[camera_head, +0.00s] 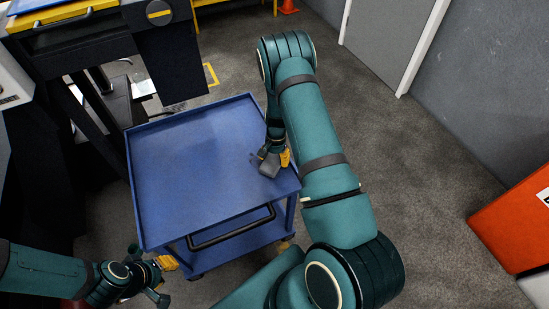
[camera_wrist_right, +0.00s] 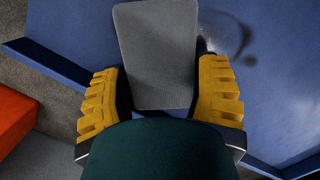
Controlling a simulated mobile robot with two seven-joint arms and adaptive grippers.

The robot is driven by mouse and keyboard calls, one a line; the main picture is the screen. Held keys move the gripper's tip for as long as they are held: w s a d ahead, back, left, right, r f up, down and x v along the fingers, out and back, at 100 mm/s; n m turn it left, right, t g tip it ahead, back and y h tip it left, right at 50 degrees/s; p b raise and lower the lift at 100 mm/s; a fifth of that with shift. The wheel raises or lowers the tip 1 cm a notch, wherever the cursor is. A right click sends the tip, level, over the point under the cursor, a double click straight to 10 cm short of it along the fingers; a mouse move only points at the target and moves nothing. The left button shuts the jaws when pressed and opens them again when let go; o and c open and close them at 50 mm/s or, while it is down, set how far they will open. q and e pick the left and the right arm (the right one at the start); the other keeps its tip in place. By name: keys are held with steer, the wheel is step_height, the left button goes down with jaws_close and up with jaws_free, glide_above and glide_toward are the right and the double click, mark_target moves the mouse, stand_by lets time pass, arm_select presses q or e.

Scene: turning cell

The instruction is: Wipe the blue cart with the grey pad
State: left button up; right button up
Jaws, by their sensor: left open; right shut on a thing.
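The blue cart (camera_head: 195,165) stands in the middle of the head view, its flat top edged by a low rim. My right gripper (camera_head: 277,158) is over the right part of the cart top, shut on the grey pad (camera_head: 269,166). In the right wrist view the grey pad (camera_wrist_right: 157,55) lies between the two yellow fingers. The pad is at or just above the top; I cannot tell if it touches. A dark ring-shaped smudge (camera_wrist_right: 242,42) shows on the blue top beside the pad. My left gripper (camera_head: 163,281) is open and empty, near the cart's front left corner.
A black push handle (camera_head: 232,228) runs along the cart's front side. Dark machinery (camera_head: 90,60) stands close to the left and behind. An orange-red box (camera_head: 515,225) is at the right. Grey floor (camera_head: 415,150) lies open between the cart and the wall.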

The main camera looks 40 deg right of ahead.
mark_target(252, 173)
steer(key=shift+a, duration=0.5)
steer(key=shift+w+a, duration=0.3)
steer(key=shift+a, duration=0.75)
steer(key=shift+w+a, duration=0.25)
steer(key=shift+a, duration=0.8)
steer(key=shift+w+a+f, duration=0.1)
steer(key=shift+w+a, duration=0.1)
steer(key=shift+a, duration=0.65)
steer(key=shift+w+a, duration=0.15)
steer(key=shift+a, duration=0.7)
steer(key=shift+r+p, duration=2.2)
steer(key=shift+r, duration=0.8)
steer(key=shift+r, duration=0.1)
step_height(252, 173, up, 3)
steer(key=shift+d+f+p, duration=0.1)
steer(key=shift+p, duration=0.9)
